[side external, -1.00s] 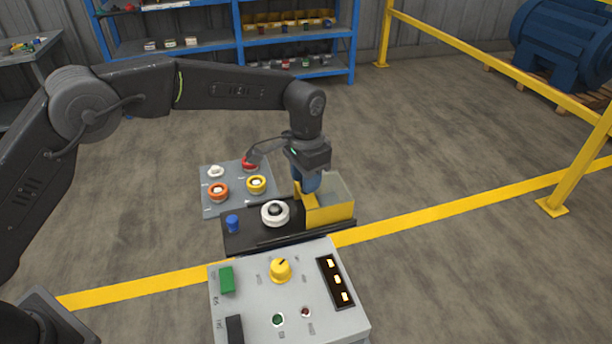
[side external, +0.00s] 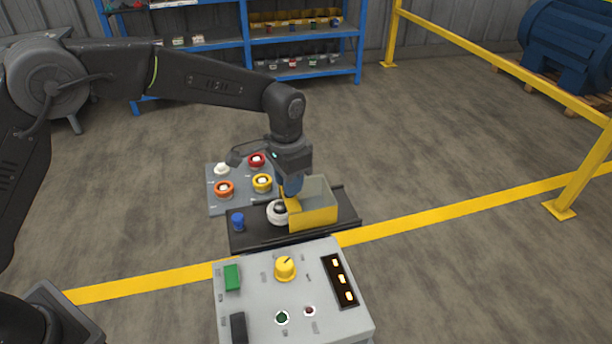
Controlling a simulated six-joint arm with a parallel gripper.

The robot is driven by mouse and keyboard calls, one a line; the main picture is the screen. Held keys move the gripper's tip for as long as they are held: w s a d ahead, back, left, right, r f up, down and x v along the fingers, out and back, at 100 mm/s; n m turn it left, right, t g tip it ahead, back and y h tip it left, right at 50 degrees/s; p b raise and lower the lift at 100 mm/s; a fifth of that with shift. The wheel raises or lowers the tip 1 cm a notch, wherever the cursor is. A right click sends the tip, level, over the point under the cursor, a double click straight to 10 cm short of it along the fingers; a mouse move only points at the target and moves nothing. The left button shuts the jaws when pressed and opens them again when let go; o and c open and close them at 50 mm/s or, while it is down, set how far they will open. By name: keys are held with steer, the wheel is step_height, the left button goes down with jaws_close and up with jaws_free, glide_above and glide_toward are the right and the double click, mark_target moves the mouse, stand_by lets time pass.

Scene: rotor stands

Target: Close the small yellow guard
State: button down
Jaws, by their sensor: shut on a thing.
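The small yellow guard (side external: 313,218) is a box with a yellow front panel and clear, pale sides. It stands on the right part of a dark base (side external: 255,238) with a rail along its front. A white round rotor (side external: 274,216) with a dark centre sits on the base. The guard's left end overlaps the rotor's right part in this view, and the left of the rotor shows clear of it. My gripper (side external: 292,193) points down at the guard's upper left end and is shut on its yellow part. The fingertips are small and partly hidden.
A blue knob (side external: 238,221) stands on the base's left end. Behind is a grey plate (side external: 216,203) with white, red, orange and yellow round parts. In front is a grey control box (side external: 258,296) with a yellow dial (side external: 285,267). Open floor lies to the right.

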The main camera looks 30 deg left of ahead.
steer(key=s+a, duration=0.4)
steer(key=shift+s+a, duration=0.25)
steer(key=shift+a, duration=0.05)
steer(key=c, duration=0.9)
jaws_free()
step_height(320, 180, up, 14)
